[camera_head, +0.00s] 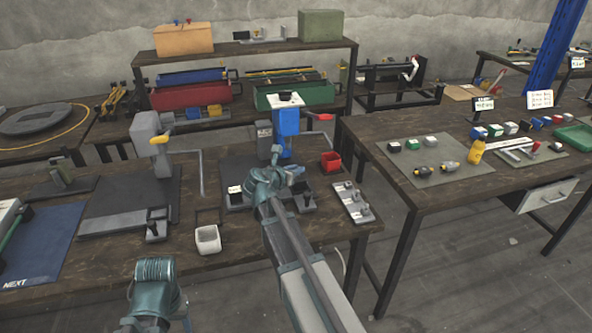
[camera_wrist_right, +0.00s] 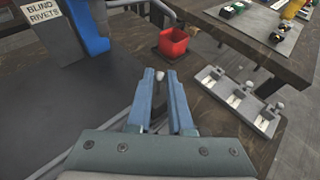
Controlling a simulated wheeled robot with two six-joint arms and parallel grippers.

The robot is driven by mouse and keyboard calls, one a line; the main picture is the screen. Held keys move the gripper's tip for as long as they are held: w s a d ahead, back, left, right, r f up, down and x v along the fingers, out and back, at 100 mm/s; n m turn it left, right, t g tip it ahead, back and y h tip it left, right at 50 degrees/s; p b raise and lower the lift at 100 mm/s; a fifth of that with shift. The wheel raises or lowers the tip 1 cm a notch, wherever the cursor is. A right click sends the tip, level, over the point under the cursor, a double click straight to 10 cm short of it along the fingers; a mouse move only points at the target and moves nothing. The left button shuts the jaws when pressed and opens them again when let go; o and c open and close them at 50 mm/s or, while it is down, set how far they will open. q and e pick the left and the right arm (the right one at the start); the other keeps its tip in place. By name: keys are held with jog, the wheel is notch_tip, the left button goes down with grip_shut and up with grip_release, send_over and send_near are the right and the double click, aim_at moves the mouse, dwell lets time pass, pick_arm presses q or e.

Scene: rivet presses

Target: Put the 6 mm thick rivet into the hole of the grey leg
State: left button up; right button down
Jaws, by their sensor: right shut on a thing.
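My right gripper (camera_head: 272,168) is over the bench in front of the blue press (camera_head: 286,122). In the right wrist view its two fingers (camera_wrist_right: 160,78) are close together on a small pale rivet (camera_wrist_right: 160,75), whose end shows between the fingertips. The rivet's thickness cannot be read. A metal holder plate (camera_head: 352,203) with small upright posts lies right of the gripper; it also shows in the wrist view (camera_wrist_right: 238,101). I cannot make out the grey leg or its hole; the gripper covers part of the press area.
A red bin (camera_head: 331,161) stands right of the blue press. A white bin (camera_head: 208,240) stands near the bench's front edge. A grey press (camera_head: 150,135) stands on the left. The bench's right edge is beyond the holder plate, with a gap before another table.

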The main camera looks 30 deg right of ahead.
jog(key=shift+f+b, duration=1.55)
jog(key=shift+f, duration=0.15)
jog(key=c, duration=0.7)
grip_release()
jog(key=shift+r, duration=0.1)
jog(key=shift+c, duration=0.2)
jog(key=p+v, duration=0.5)
jog(key=v, duration=0.8)
jog(key=shift+s+a, duration=0.2)
jog(key=shift+a, duration=0.15)
jog(key=shift+r, duration=0.1)
